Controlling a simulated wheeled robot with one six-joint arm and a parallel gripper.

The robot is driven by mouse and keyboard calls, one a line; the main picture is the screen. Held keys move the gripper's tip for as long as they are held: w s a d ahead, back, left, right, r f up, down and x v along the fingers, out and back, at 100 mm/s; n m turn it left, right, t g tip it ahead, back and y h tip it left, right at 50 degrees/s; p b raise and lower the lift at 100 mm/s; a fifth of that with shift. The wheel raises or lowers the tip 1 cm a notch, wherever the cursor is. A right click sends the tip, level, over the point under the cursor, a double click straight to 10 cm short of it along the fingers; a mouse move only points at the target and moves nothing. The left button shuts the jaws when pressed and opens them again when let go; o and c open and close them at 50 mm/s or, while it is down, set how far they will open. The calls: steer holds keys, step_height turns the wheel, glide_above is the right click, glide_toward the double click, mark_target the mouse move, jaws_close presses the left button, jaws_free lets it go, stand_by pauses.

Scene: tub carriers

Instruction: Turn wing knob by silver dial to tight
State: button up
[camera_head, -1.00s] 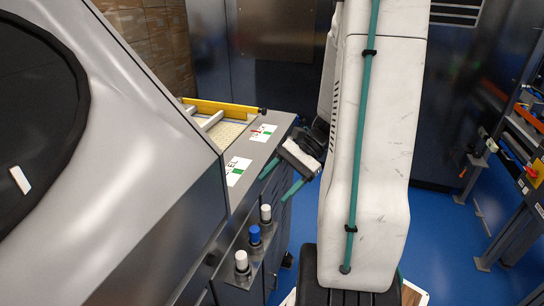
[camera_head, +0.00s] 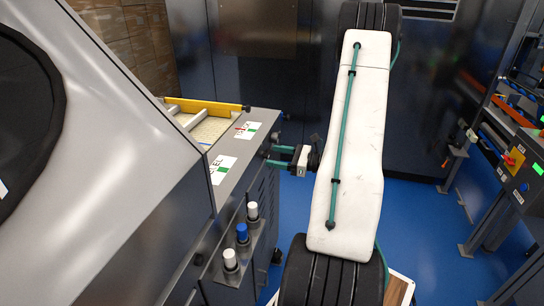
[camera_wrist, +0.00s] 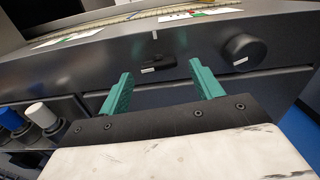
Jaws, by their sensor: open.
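My gripper (camera_head: 281,156) is open and empty, facing the front of the grey cabinet. In the wrist view its two green fingers (camera_wrist: 163,90) point at the panel. A black wing knob (camera_wrist: 158,64) is on the panel between and beyond the fingertips, apart from them.
A yellow-edged tray (camera_head: 205,107) and cards lie on top. A machine with a red knob (camera_head: 510,160) stands at right. Blue floor between is clear.

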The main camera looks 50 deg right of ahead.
mark_target(266, 153)
steer(key=shift+x, duration=1.05)
steer(key=c, duration=1)
steer(key=shift+m, duration=0.4)
steer(key=m, duration=1.7)
steer(key=shift+s+a+r+m, duration=0.1)
steer(key=shift+a+r+m, duration=0.1)
steer(key=shift+m, duration=0.5)
